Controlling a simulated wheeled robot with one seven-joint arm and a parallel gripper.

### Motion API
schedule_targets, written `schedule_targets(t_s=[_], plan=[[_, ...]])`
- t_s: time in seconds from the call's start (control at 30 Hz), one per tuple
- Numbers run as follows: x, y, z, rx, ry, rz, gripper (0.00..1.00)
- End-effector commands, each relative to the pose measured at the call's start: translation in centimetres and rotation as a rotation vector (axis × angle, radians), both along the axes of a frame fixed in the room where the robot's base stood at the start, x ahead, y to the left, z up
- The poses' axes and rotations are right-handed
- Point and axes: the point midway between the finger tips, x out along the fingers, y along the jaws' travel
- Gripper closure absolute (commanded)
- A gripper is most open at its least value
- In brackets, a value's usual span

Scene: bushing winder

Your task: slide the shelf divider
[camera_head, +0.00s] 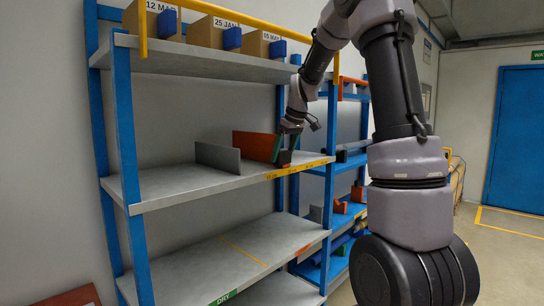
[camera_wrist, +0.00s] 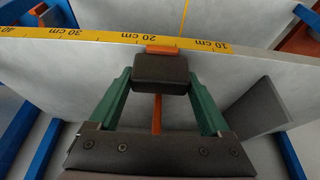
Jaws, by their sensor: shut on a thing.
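The shelf divider is an orange upright panel (camera_head: 254,145) on the middle shelf, with a dark block (camera_head: 284,157) at its front end. In the wrist view the dark block (camera_wrist: 161,74) sits between my green fingers, with the divider's thin orange edge (camera_wrist: 157,115) below it. A small orange tab (camera_wrist: 162,49) on the block lies at the yellow scale (camera_wrist: 108,37), beside the "20 cm" label. My gripper (camera_head: 287,143) is shut on the block from the shelf's front. The block's sides are partly hidden by the fingers.
A grey upright panel (camera_head: 217,157) stands left of the divider; it also shows in the wrist view (camera_wrist: 260,105). Blue posts (camera_head: 126,150) frame the shelf. Boxes (camera_head: 205,32) stand on the top shelf behind a yellow rail. The lower shelf (camera_head: 225,262) looks bare.

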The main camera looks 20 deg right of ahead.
Motion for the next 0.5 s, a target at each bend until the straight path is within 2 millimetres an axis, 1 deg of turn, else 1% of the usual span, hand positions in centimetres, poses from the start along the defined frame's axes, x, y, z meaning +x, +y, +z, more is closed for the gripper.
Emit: schedule_targets(t_s=[0.03,0.2,0.33,0.5], plan=[[0.9,-1.6,0.0,-0.001,-0.003,-0.007,1.0],[3.2,-5.6,0.0,-0.001,-0.003,-0.006,1.0],[4.7,-8.2,0.1,-0.001,-0.003,-0.006,1.0],[6.0,-10.4,0.1,-0.001,-0.003,-0.002,1.0]])
